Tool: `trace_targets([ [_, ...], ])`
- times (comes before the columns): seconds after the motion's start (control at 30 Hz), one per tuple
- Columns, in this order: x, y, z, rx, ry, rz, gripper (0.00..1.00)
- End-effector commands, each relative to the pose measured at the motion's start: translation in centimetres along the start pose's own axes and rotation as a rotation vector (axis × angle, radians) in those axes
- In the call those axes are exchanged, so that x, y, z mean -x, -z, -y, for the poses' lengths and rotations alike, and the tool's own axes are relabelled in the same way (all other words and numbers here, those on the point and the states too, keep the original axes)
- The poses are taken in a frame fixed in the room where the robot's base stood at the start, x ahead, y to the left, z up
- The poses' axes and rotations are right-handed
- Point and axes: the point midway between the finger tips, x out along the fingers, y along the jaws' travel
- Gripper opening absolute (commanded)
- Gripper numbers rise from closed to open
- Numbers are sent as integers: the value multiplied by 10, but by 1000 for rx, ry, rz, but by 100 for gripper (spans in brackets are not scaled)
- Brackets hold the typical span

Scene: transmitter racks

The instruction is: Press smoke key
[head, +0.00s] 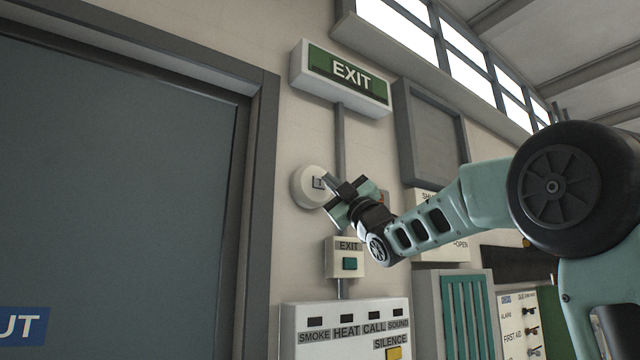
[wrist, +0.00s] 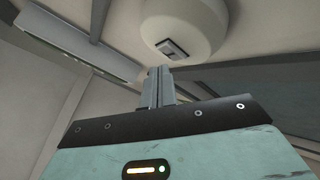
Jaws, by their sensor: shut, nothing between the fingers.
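A round white wall unit (head: 308,190) carries a small grey square key (head: 318,183) on its face. The unit (wrist: 185,22) and its key (wrist: 172,49) also show at the top of the wrist view. My gripper (head: 328,180) is shut and empty, its fingertips close to the key. In the wrist view the fingertips (wrist: 158,70) lie just below and left of the key, with a small gap in the picture; I cannot tell the depth between them. The word SMOKE (head: 314,337) is printed on a white panel (head: 292,318) below, under a dark window.
A green EXIT sign (head: 348,73) hangs above the unit, with a conduit below it. An EXIT box (head: 344,258) with a green button sits under my wrist. The white panel also has a yellow SILENCE button (head: 394,353). A blue-grey door (head: 110,190) fills the left.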

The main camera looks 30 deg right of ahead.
Motion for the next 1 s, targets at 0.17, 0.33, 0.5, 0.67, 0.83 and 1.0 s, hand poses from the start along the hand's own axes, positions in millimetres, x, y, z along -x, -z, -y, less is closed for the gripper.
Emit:
trace_targets([
  [0.17, 0, 0, 0, 0, 0, 0, 0],
  [0.33, 0, 0, 0, 0, 0, 0, 0],
  [0.5, 0, 0, 0, 0, 0, 0, 0],
  [0.67, 0, 0, 0, 0, 0, 0, 0],
  [0.83, -1, -2, 2, 0, 0, 0, 0],
  [1.0, -5, -5, 5, 0, 1, 1, 0],
])
